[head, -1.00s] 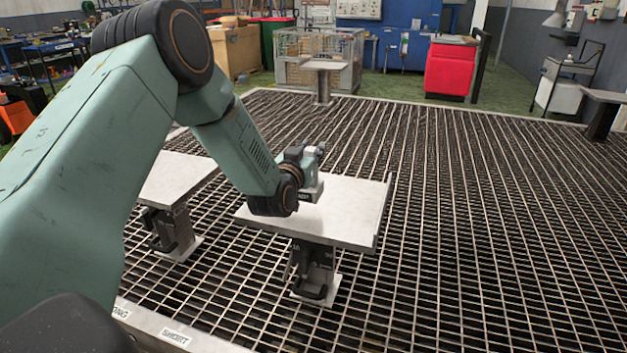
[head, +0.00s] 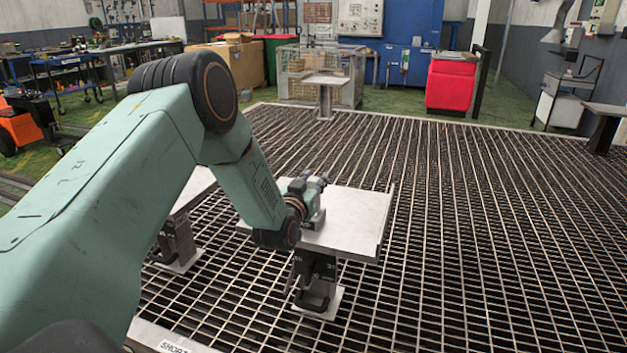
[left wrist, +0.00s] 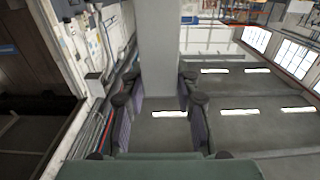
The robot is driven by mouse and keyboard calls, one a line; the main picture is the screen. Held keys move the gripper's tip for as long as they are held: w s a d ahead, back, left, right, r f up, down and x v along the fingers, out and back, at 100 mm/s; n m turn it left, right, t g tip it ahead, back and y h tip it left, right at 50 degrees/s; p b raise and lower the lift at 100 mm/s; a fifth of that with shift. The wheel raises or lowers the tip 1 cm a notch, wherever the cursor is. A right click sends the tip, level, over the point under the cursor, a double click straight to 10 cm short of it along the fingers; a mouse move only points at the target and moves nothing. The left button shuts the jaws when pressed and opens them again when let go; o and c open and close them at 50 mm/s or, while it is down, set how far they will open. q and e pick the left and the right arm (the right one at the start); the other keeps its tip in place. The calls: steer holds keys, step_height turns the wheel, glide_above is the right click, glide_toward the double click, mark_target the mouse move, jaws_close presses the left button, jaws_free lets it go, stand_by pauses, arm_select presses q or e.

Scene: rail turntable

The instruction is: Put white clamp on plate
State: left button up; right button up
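A pale square plate (head: 350,205) stands on a short pedestal in the middle of the head view, over a metal grating. My left gripper (head: 318,182) is above its left part. The white clamp (head: 314,221) shows as a small pale grey block low beneath the gripper, partly hidden by my wrist. Whether it touches the plate I cannot tell. In the left wrist view the clamp (left wrist: 158,45) is a long pale bar between the fingers of the left gripper (left wrist: 160,78), which appear closed on its sides. The right gripper is out of view.
A second pale plate (head: 197,185) is partly hidden behind my left arm. Another plate (head: 326,80) stands far back, before a wire cage. A red bin (head: 451,82) is at the back. The grating (head: 480,230) to the right is clear.

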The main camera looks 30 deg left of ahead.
arm_select(q)
steer(key=o, duration=0.3)
steer(key=shift+w+d, duration=0.1)
steer(key=shift+o, duration=0.2)
steer(key=shift+r, duration=0.1)
steer(key=shift+s, duration=0.2)
steer(key=p+v, duration=0.3)
steer(key=v, duration=0.9)
steer(key=s+d+f+m+g+h, duration=0.1)
steer(key=s+d+f+g+h, duration=0.1)
steer(key=s+d+f+g, duration=0.5)
steer(key=s+d+f+m+g+h, duration=0.15)
steer(key=s+d+f, duration=0.3)
steer(key=f, duration=0.55)
steer(key=s+d+f+g, duration=0.1)
steer(key=s+f+g, duration=0.1)
steer(key=s, duration=0.6)
steer(key=s+d+f+g, duration=0.1)
steer(key=s+f+g, duration=0.2)
steer(key=s, duration=0.6)
steer(key=s+d+f+g, duration=0.2)
steer(key=s+g, duration=0.2)
steer(key=s, duration=0.4)
steer(key=shift+s+f+h, duration=0.2)
steer(key=shift+s+h, duration=0.05)
steer(key=shift+h, duration=0.2)
